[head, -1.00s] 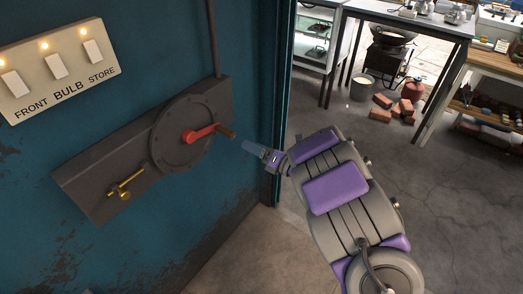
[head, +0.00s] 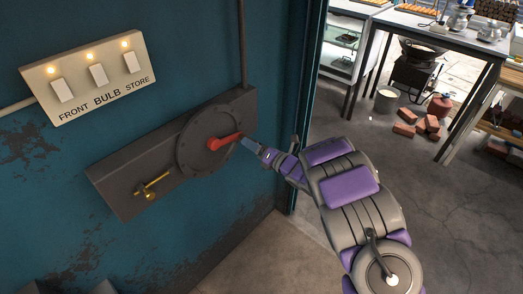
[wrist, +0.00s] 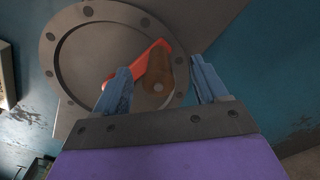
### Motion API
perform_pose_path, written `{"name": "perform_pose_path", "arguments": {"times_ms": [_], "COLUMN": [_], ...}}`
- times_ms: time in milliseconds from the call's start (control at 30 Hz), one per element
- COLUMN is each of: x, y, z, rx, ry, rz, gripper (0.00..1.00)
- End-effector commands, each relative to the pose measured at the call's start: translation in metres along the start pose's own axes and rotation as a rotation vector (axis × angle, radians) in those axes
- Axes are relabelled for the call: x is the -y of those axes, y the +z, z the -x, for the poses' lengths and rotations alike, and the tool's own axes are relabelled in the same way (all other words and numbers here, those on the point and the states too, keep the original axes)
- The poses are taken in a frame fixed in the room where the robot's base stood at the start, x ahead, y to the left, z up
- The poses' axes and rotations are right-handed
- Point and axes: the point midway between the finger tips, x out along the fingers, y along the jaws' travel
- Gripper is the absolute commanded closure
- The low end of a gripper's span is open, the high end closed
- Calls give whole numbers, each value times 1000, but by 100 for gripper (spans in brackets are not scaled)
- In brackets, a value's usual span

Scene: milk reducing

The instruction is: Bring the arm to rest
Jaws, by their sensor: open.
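My gripper (head: 251,144) is at the end of the red lever (head: 226,141) on a round grey plate (head: 190,158) fixed to the blue wall. In the wrist view my gripper (wrist: 160,66) is open, with its two blue-grey fingers apart. The lever's brown knob (wrist: 181,74) shows between the fingers, with a gap to the right finger; I cannot tell whether it touches the left one. The red lever (wrist: 152,62) runs behind the left finger. My arm reaches in from the lower right.
A brass latch (head: 150,187) sits on the grey panel left of the plate. A switch box (head: 88,78) with three lit bulbs is above. Open floor lies right.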

Motion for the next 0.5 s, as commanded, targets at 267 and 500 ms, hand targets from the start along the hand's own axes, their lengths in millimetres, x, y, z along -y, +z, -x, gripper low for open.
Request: {"name": "perform_pose_path", "arguments": {"times_ms": [267,500], "x": [1,0], "y": [0,1], "z": [-20,-23], "rx": [0,0], "ry": [0,0], "rz": [1,0], "gripper": [28,28]}}
